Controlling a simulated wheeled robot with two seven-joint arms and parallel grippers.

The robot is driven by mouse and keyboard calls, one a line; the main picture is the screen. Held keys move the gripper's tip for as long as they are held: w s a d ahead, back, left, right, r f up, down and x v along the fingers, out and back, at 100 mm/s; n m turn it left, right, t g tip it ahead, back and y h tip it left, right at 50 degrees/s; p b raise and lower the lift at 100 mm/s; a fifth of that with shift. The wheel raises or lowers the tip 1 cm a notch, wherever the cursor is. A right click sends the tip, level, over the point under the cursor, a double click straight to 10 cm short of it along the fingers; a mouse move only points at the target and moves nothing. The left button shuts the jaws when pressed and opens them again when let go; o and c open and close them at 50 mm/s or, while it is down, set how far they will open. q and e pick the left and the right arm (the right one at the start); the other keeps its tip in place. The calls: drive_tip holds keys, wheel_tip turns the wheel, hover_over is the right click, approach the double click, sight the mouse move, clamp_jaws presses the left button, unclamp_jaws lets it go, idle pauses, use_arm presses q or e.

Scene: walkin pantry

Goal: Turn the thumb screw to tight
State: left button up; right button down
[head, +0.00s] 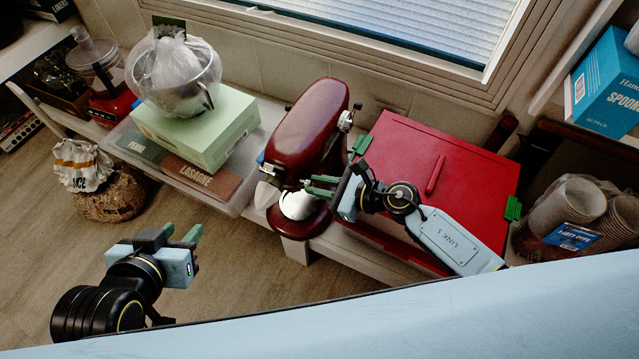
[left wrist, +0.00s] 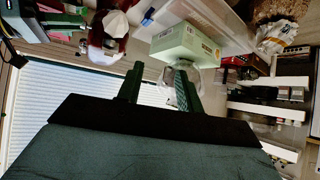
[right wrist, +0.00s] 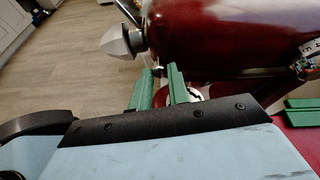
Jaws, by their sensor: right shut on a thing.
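The dark red stand mixer (head: 312,125) stands on the low shelf, with its head level. My right gripper (head: 316,187) is at the mixer's near side, by the front of its head. In the right wrist view its green fingers (right wrist: 160,78) are close together on the thumb screw (right wrist: 159,71), a small metal piece under the mixer head. The fingers hide most of it, so its turn cannot be read. A silver cone-shaped hub (right wrist: 122,41) sticks out nearby. My left gripper (head: 182,236) is open and empty over the floor, away from the mixer.
A red case (head: 440,165) with green latches lies right of the mixer, close to my right arm. A pale green box (head: 200,135) with a bagged metal bowl (head: 180,75) stands left of it. Stacked cups (head: 575,200) are at right.

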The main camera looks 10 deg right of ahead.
drive_tip(key=c, duration=1.3)
unclamp_jaws()
drive_tip(key=shift+c, duration=0.2)
